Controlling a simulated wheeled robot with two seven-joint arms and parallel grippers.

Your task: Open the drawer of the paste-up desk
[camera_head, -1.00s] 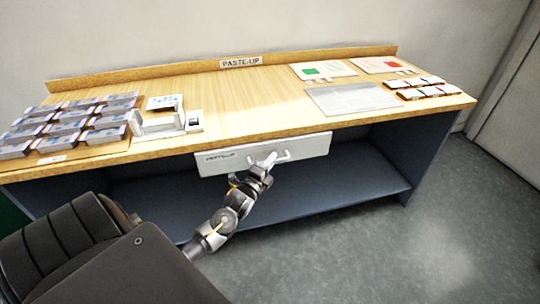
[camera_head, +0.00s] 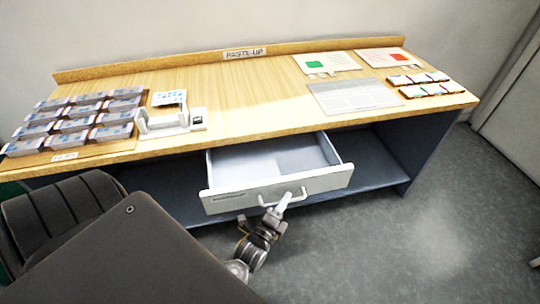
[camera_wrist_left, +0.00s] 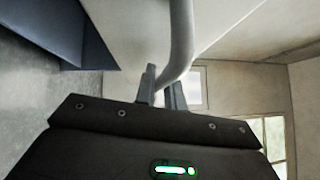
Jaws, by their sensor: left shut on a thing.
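The paste-up desk (camera_head: 240,85) has a wooden top and a dark blue base. Its white drawer (camera_head: 232,202) is pulled well out, and its grey inside looks empty. A bar handle (camera_head: 283,196) is on the drawer front. My left gripper (camera_head: 279,208) is shut on the handle from the front. In the left wrist view, the two fingers (camera_wrist_left: 162,90) close around the handle bar (camera_wrist_left: 181,40), with the white drawer front beside it. My right gripper is not in view.
On the desktop are several stacked bundles (camera_head: 78,123) at left, a white holder (camera_head: 168,118), a grey sheet (camera_head: 352,97), cards with green (camera_head: 325,63) and red squares, and small blocks (camera_head: 425,84) at right. Floor (camera_head: 420,240) in front is clear.

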